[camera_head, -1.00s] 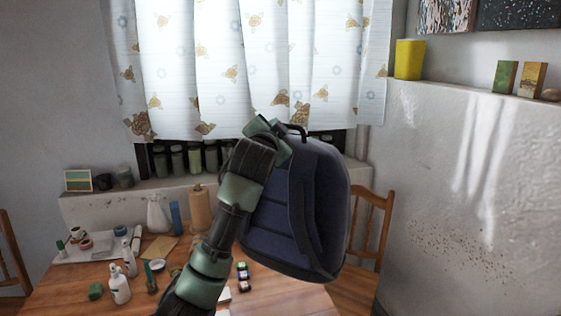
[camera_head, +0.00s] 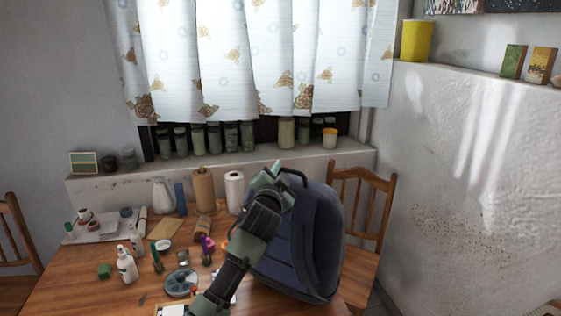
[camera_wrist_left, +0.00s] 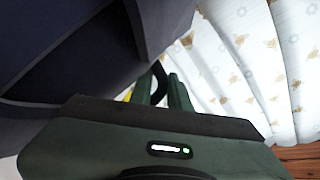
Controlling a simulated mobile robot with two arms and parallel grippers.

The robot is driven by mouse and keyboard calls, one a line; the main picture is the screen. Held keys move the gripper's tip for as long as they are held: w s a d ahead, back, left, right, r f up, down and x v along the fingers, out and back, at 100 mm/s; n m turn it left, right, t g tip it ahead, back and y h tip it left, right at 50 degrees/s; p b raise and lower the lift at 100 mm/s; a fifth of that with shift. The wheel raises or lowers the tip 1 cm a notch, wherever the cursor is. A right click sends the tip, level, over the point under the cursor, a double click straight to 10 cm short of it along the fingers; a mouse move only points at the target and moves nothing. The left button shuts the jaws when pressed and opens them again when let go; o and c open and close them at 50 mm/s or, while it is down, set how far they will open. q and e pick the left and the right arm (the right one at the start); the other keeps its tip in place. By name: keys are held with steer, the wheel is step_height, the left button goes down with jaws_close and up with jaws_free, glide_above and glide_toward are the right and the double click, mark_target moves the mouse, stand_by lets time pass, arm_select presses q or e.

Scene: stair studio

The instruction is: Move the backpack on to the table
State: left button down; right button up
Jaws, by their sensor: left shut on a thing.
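The dark blue backpack (camera_head: 308,240) is upright at the right part of the wooden table (camera_head: 75,275). Its bottom is at or just above the table top; I cannot tell if it touches. My left gripper (camera_head: 277,172) is shut on the backpack's top handle, with my arm in front of the backpack's left side. In the left wrist view the backpack (camera_wrist_left: 60,50) fills the left, and the gripper fingers (camera_wrist_left: 163,92) close around the dark handle loop. My right gripper is not in view.
A white spray bottle (camera_head: 163,195), paper rolls (camera_head: 234,192), a white squeeze bottle (camera_head: 127,265) and a round grey dish (camera_head: 181,283) stand on the table's left and middle. A wooden chair (camera_head: 362,205) is behind the backpack at right. Jars (camera_head: 198,139) line the sill.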

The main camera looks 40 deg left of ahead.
arm_select(q)
steer(key=shift+f, duration=1.2)
steer(key=c, duration=1.6)
jaws_free()
steer(key=shift+f, duration=0.3)
steer(key=shift+o, duration=1.4)
steer(key=shift+s+d+r, duration=0.1)
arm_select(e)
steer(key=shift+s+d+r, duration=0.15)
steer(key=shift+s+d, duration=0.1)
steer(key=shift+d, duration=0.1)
arm_select(q)
steer(key=shift+s+d, duration=0.1)
steer(key=shift+s, duration=0.15)
steer(key=b+v, duration=0.2)
steer(key=v, duration=0.9)
steer(key=shift+s+b, duration=0.2)
steer(key=shift+b, duration=0.1)
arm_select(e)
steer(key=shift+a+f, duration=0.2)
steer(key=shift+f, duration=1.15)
